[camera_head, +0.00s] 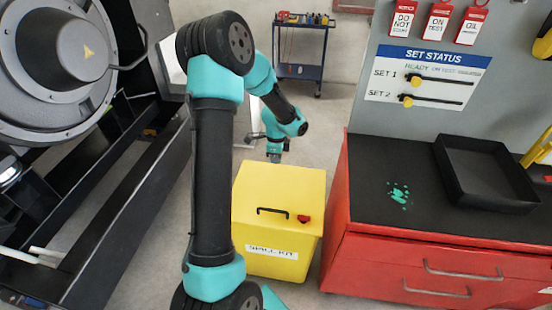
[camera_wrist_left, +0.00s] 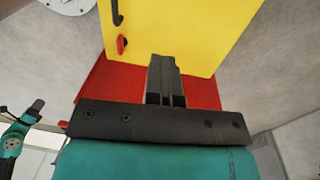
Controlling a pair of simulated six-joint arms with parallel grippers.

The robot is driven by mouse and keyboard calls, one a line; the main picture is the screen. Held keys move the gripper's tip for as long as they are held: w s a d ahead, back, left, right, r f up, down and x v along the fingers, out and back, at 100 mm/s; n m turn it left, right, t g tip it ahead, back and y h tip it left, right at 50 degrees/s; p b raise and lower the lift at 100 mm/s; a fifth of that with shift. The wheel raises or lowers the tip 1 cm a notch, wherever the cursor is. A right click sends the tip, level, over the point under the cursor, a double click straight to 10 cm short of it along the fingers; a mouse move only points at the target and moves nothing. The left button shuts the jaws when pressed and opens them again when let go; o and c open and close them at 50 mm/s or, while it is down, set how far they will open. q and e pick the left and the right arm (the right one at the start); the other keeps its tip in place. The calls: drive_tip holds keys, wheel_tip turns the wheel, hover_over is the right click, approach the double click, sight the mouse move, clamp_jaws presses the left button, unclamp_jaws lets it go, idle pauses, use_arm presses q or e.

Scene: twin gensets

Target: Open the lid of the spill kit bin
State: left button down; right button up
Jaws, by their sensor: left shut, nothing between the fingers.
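The yellow spill kit bin (camera_head: 275,225) stands on the floor in the middle of the head view, with its lid (camera_head: 270,185) down. A black handle (camera_head: 272,210) and a red latch (camera_head: 303,218) are at the front of the lid. In the left wrist view the yellow lid (camera_wrist_left: 180,30), handle and red latch (camera_wrist_left: 122,43) show beyond the fingers. My left gripper (camera_head: 274,158) is at the bin's far edge, small in the head view. Its fingers (camera_wrist_left: 163,70) are shut and empty, overlapping the lid's edge in the wrist view; contact is unclear. My right gripper is not visible.
A red cabinet (camera_head: 430,275) with a black tray (camera_head: 490,175) and green spill stands right of the bin. A genset on a dark frame (camera_head: 125,195) is at left. A blue cart (camera_head: 303,50) stands behind. Floor behind the bin is clear.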

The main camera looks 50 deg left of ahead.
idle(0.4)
use_arm(q)
drive_tip(key=c, duration=1.1)
unclamp_jaws()
drive_tip(key=shift+r, duration=0.1)
drive_tip(key=r, duration=1.1)
drive_tip(key=w+a+r, duration=0.1)
drive_tip(key=r, duration=0.5)
drive_tip(key=shift+w+r, duration=0.1)
